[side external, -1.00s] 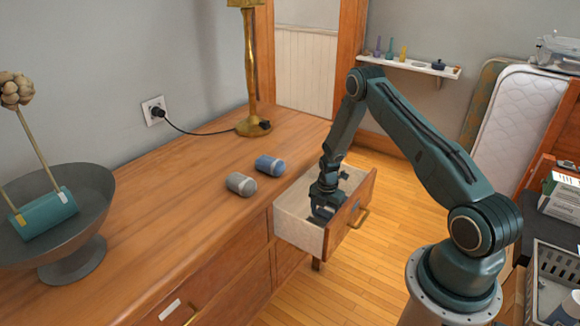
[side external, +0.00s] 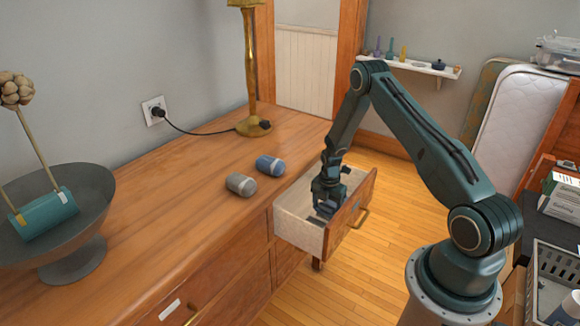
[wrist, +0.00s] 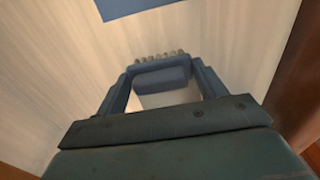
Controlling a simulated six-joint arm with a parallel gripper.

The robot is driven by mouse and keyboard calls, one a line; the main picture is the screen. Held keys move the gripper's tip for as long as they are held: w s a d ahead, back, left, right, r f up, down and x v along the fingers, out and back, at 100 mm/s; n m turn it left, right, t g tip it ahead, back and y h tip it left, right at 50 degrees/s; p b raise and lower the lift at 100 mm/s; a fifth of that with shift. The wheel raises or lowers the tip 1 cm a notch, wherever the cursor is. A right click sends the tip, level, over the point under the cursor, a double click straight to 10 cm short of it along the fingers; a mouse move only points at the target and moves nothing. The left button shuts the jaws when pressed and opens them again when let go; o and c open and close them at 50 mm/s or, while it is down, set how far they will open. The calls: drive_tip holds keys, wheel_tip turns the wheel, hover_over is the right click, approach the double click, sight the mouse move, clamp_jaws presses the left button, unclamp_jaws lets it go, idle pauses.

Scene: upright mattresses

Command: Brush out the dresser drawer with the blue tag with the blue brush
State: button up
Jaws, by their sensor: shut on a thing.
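The open drawer (side external: 299,231) has a pale interior and an orange wood front with a brass handle. My gripper (side external: 328,204) points down inside it. In the wrist view my gripper (wrist: 162,82) is shut on the blue brush (wrist: 162,77), a blue block with a row of pale bristle tufts at its far edge. In the side view the brush is mostly hidden by my gripper and the drawer walls. Whether the bristles touch the drawer floor I cannot tell. A flat blue patch (wrist: 130,5) shows at the top of the wrist view; I cannot tell if it is the tag.
A grey roll (side external: 241,184) and a blue roll (side external: 270,165) lie on the dresser top (side external: 185,205) beside the drawer. A brass lamp (side external: 253,90) and a grey bowl (side external: 75,240) stand there too. A closed drawer below has a white tag (side external: 169,309).

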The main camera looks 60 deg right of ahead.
drive_tip(key=shift+d+r, duration=0.65)
drive_tip(key=shift+r, duration=0.15)
drive_tip(key=shift+d+r, duration=0.6)
drive_tip(key=shift+r, duration=0.2)
drive_tip(key=shift+r, duration=0.1)
wheel_tip(320, 180, up, 11)
idle(0.4)
drive_tip(key=shift+a, duration=0.15)
idle(0.4)
drive_tip(key=a+r+m, duration=0.3)
drive_tip(key=a+m, duration=0.6)
drive_tip(key=a, duration=0.1)
drive_tip(key=a+r+m, duration=0.3)
drive_tip(key=a+m, duration=0.6)
drive_tip(key=a, duration=0.2)
idle(0.4)
drive_tip(key=shift+w+a, duration=0.1)
